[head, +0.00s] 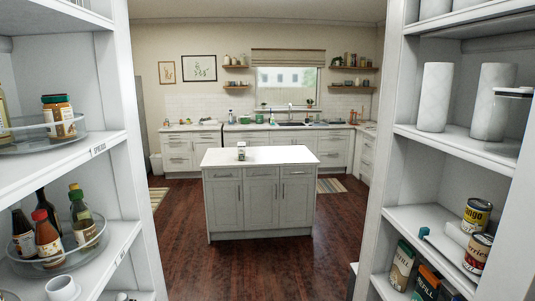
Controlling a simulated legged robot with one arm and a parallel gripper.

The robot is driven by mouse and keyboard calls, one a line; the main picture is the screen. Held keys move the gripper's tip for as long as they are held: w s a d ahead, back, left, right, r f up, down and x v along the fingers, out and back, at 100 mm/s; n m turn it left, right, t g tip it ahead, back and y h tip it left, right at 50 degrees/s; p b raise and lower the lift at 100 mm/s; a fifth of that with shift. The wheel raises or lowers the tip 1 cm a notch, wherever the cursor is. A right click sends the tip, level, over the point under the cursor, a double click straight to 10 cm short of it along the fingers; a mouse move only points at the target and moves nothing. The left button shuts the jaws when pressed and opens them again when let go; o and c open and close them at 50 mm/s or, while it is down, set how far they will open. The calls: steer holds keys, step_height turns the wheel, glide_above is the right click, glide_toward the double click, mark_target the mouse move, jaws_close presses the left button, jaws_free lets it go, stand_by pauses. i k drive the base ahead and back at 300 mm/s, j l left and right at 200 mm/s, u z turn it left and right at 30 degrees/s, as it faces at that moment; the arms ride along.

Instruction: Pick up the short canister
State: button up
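I cannot tell for sure which thing is the short canister. A small container (241,151) with a dark top and a pale and green side stands upright on the white top of the kitchen island (262,155). Two short cans, one with a yellow label (476,215) and one with a red and cream label (478,252), stand on the lower right shelf.
Shelves stand close on both sides. The left shelf (50,172) holds jars and bottles on round trays. Two white rolls (434,97) stand on the right shelf (475,148). Clear dark wood floor (180,250) lies between the shelves and around the island. Counters line the back wall.

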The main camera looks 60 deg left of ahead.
mark_target(242, 149)
steer(key=u, duration=2.2)
steer(key=i+z, duration=0.35)
steer(key=i, duration=5.7)
steer(key=i+u, duration=0.15)
steer(key=i, duration=0.35)
steer(key=i+l+u, duration=0.15)
steer(key=i, duration=0.3)
steer(key=i+u, duration=0.2)
steer(key=i, duration=0.3)
steer(key=l, duration=0.1)
